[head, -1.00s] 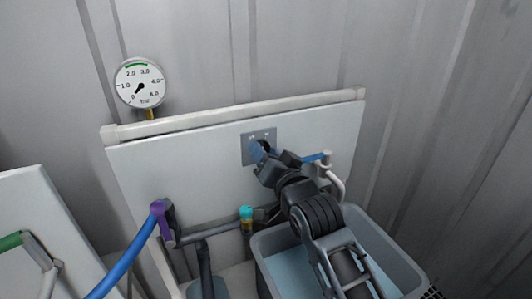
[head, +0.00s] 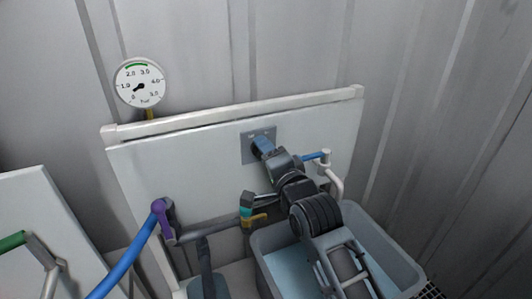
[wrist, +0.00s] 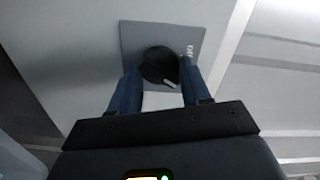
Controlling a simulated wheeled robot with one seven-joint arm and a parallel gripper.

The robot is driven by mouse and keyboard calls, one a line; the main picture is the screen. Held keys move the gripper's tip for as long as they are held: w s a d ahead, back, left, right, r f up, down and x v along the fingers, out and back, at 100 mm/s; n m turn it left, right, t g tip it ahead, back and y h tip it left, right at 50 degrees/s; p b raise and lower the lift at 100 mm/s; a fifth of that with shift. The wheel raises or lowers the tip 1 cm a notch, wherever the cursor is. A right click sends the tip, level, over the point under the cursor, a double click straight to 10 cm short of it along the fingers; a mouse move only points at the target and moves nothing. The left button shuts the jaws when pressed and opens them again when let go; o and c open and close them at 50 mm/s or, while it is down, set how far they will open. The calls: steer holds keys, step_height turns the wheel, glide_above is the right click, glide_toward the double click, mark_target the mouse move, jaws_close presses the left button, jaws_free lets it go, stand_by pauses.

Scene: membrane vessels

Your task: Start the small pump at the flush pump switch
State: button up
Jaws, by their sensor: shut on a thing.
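The flush pump switch is a black round knob (wrist: 158,67) with a white mark on a grey plate (wrist: 135,35); the plate also shows on the white panel in the head view (head: 246,156). My gripper (wrist: 154,88) has its two blue fingers on either side of the knob and is shut on it. The white mark points toward the lower right in the wrist view. Small lettering, which looks like "OFF", stands at the plate's right side there. In the head view my gripper (head: 262,147) hides most of the knob.
A round pressure gauge (head: 139,83) is on the wall at upper left, needle low on its scale. A grey tub (head: 385,238) stands below. A blue-handled valve (head: 313,155) is close right of my gripper, and a purple fitting with a blue hose (head: 128,262) is at left.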

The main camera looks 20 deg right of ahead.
steer(key=shift+f, duration=0.1)
stand_by(0.4)
steer(key=o, duration=1.1)
steer(key=shift+c, duration=0.2)
steer(key=shift+s, duration=0.1)
steer(key=s+b, duration=0.1)
steer(key=s, duration=0.6)
steer(key=shift+s, duration=0.35)
